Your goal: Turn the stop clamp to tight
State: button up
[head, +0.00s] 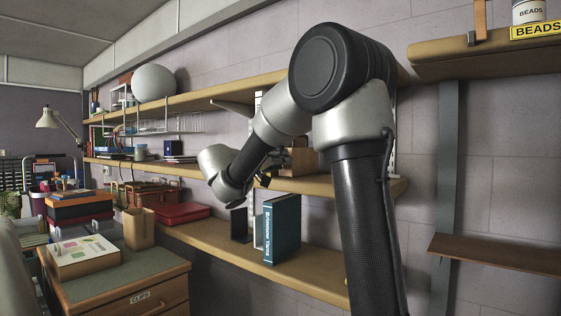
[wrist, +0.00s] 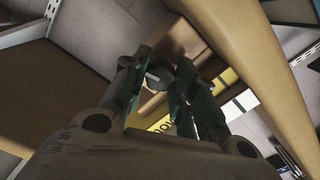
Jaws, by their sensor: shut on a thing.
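The stop clamp appears in the wrist view as a small dark knob (wrist: 186,72) with a pale mark beside it, in front of a brown wooden block (wrist: 165,45). My gripper (wrist: 162,76) has its two dark fingers on either side of the knob and is shut on it. A yellow label (wrist: 163,124) with partly hidden lettering shows below, between and behind the fingers. The mark's setting cannot be read. In the head view my arm reaches to the middle shelf, and its wrist largely hides the gripper and the clamp. A brown wooden piece (head: 300,160) stands there.
The middle shelf (head: 315,185) runs close by my wrist. Books, with a teal one (head: 282,228) in front, stand on the lower shelf. A red case (head: 180,213) lies farther left. A drawer cabinet (head: 150,275) with boxes on top stands at lower left.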

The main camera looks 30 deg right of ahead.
jog(key=shift+m, duration=0.7)
jog(key=shift+m, duration=0.6)
jog(key=o, duration=0.7)
jog(key=v, duration=0.6)
jog(key=shift+a, duration=0.1)
